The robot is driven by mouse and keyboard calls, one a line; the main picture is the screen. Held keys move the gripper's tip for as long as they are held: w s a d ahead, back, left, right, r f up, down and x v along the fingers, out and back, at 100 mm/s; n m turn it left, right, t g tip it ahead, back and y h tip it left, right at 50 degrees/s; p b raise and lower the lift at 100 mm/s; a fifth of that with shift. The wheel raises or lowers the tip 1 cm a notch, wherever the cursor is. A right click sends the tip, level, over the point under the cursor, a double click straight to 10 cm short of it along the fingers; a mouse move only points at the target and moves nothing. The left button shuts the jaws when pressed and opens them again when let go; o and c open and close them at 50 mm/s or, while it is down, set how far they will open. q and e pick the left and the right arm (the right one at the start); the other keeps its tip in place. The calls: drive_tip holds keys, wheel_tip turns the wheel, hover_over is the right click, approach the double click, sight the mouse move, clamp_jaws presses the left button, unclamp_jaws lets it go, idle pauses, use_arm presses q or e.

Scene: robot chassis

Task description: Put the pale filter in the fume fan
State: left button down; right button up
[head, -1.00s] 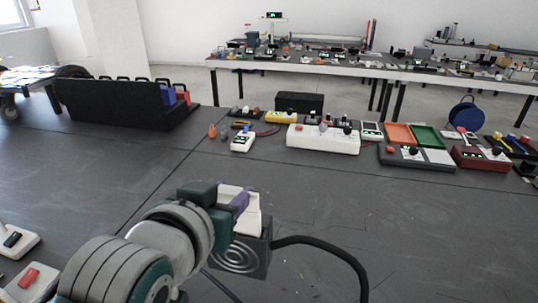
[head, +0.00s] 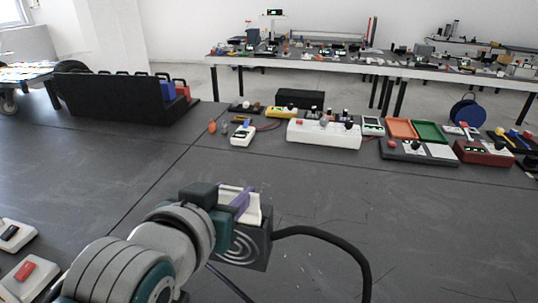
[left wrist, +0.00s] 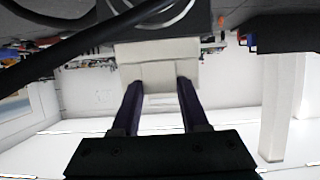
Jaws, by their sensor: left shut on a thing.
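The fume fan (head: 249,250) is a dark grey box with concentric rings on its front, near the bottom middle of the head view. The pale filter (head: 253,208) is a white block at the top of the fan, partly hidden by my gripper. My left gripper (head: 240,204) has purple fingers and is shut on the filter. In the left wrist view the filter (left wrist: 157,75) sits between both fingertips and its far side meets the dark fan body (left wrist: 165,22). I cannot tell how deep it sits in the fan. My right gripper is out of view.
A thick black hose (head: 325,240) curves from the fan to the right. Switch boxes (head: 28,275) lie at the left edge. A black organiser (head: 120,100) stands at the back left. A white power strip (head: 323,135) and other devices line the back. The table middle is clear.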

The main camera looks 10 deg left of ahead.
use_arm(q)
drive_tip(key=shift+f+b, duration=0.65)
drive_tip(key=shift+f, duration=0.25)
drive_tip(key=shift+c, duration=1.7)
unclamp_jaws()
drive_tip(key=p+v, duration=0.1)
drive_tip(key=v, duration=0.9)
